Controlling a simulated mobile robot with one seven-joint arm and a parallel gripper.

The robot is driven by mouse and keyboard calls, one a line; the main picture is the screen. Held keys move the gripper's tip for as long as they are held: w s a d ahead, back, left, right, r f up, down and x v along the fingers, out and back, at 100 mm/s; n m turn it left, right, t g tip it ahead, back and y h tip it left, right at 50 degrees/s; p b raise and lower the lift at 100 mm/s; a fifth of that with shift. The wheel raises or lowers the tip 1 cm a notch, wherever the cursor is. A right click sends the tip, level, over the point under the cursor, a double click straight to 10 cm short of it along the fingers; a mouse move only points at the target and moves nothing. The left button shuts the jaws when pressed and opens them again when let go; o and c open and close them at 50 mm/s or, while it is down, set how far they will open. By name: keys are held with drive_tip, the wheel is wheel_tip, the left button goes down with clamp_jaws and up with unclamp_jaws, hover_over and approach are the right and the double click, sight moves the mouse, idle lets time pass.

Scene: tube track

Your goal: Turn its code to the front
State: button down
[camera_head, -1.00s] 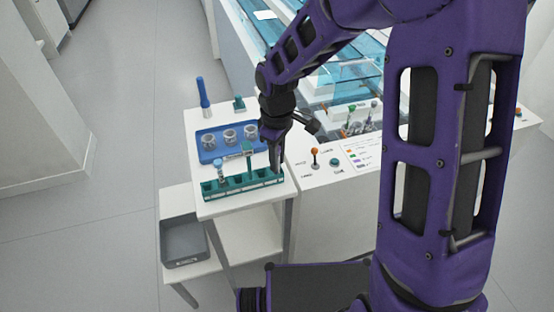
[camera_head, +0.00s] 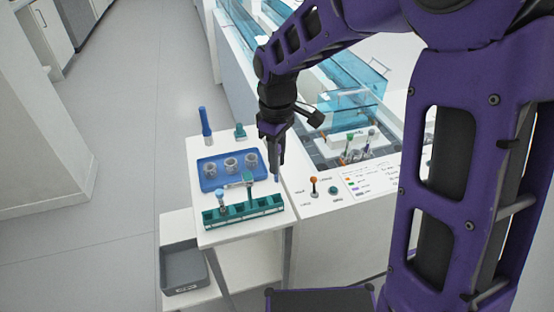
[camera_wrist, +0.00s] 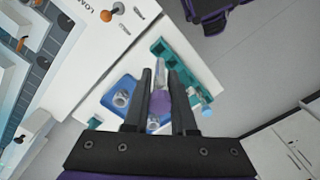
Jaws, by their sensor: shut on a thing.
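My gripper (camera_wrist: 160,98) is shut on a tube with a purple cap (camera_wrist: 160,106) in the wrist view. The tube's pale body points away from the gripper; no code can be made out on it. In the head view my gripper (camera_head: 278,170) is above the right end of a green rack (camera_head: 266,207), and the tube is mostly hidden by the fingers. The rack also shows in the wrist view (camera_wrist: 162,48).
A blue tray (camera_head: 207,184) with three round clear holders lies behind the rack. A blue upright object (camera_head: 205,121) stands behind it. An orange-topped lever (camera_head: 314,184) and a printed sheet (camera_head: 372,187) are to the right. A grey bin (camera_head: 184,268) sits lower left.

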sight(277, 182)
drive_tip(key=shift+f+b, duration=2.15)
drive_tip(key=shift+f, duration=2.55)
